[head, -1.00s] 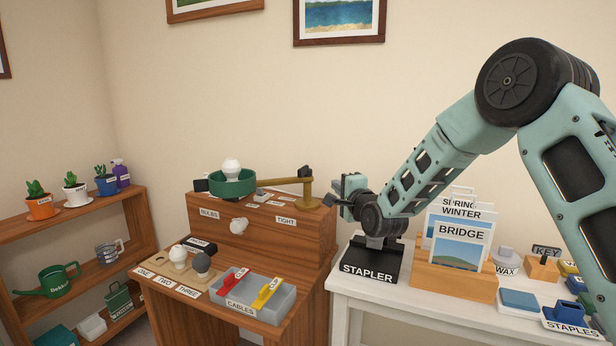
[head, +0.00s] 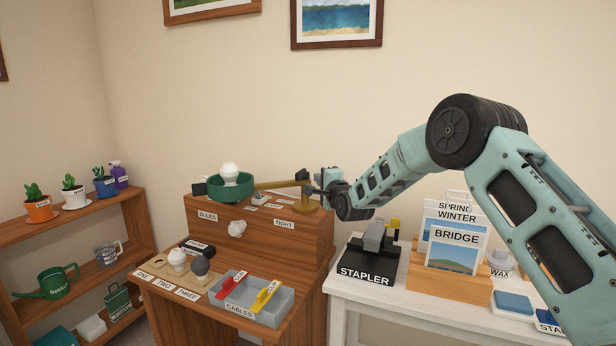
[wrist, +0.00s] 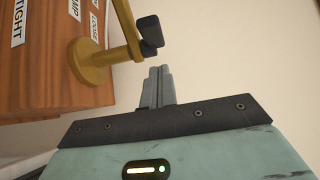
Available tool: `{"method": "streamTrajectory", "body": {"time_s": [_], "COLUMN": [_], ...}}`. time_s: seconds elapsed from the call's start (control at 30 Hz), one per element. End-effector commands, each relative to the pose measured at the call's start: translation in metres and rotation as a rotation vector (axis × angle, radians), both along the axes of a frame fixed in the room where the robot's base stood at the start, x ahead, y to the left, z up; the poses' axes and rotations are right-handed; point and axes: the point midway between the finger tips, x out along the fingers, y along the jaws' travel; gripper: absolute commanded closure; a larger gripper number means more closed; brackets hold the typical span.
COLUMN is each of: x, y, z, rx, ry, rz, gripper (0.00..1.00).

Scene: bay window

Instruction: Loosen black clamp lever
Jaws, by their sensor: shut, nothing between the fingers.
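The black clamp lever (wrist: 151,34) sits at the joint of a brass lamp stand (wrist: 92,62). In the head view the black lever (head: 302,174) shows small at the top of the brass post, partly crowded by my gripper. My gripper (wrist: 158,72) is shut and empty, its fingertips just short of the lever and apart from it in the wrist view. In the head view my gripper (head: 320,180) is right beside the post. The lamp's green shade (head: 231,192) holds a white bulb (head: 229,170) at the arm's left end.
The lamp stands on a wooden cabinet with a TIGHT label (head: 284,224); a LOOSE label (wrist: 95,22) lies near the post. The stapler (head: 373,250) and card rack (head: 450,282) are on the white table.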

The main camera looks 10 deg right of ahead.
Motion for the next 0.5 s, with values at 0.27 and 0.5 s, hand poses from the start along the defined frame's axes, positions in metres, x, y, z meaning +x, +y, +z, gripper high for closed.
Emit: {"method": "streamTrajectory", "body": {"time_s": [0.27,0.5], "x": [0.018,0.020], "y": [0.029,0.032], "z": [0.001,0.000], "rx": [0.000,-0.001], "ry": [0.000,0.001], "rz": [0.003,0.002], "gripper": [1.00,1.00]}}
